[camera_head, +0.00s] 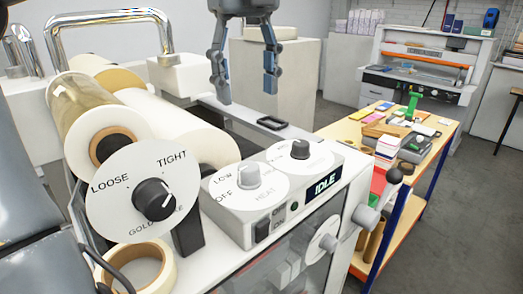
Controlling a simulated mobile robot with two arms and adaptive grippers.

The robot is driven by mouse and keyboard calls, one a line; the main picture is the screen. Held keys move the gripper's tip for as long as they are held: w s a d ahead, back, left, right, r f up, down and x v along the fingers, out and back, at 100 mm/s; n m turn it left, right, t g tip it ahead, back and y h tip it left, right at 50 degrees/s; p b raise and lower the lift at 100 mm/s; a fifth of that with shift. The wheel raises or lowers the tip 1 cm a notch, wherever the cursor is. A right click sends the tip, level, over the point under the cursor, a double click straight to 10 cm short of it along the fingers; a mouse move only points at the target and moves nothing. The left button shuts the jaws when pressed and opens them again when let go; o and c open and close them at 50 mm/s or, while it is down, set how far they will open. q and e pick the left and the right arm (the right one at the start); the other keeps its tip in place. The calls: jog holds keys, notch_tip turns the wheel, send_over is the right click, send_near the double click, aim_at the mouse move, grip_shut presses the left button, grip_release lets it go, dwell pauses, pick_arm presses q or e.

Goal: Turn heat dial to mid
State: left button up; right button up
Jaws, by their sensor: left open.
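The heat dial (248,176) is a light grey knob on a round white plate marked LOW, OFF and HEAT, on top of the control box of a white roll machine. Its exact pointer setting is too small to tell. My left gripper (246,88) hangs from the top of the view, fingers pointing down, open and empty. In the picture it is above the dial and apart from it. My right gripper is not in view.
A black knob (300,149) stands beside the heat dial, near an IDLE display (325,186). A LOOSE/TIGHT dial (153,199) is at front left, with a tape roll (169,265) below. A cluttered table (351,131) stands at right, with grey floor beyond.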

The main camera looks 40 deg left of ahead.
pick_arm(q)
jog(key=p, duration=0.1)
send_over(249, 167)
jog(key=s, duration=0.1)
notch_tip(249, 167, down, 5)
jog(key=shift+f, duration=0.2)
jog(key=f, duration=0.3)
jog(key=w+f+p, duration=0.1)
jog(key=f, duration=0.2)
jog(key=shift+w+a+f, duration=0.1)
jog(key=shift+w, duration=0.05)
jog(key=shift+f, duration=0.4)
jog(key=shift+s+f, duration=0.2)
jog(key=shift+f, duration=0.15)
jog(key=shift+w, duration=0.1)
jog(key=shift+c, duration=0.4)
jog(key=c, duration=1.1)
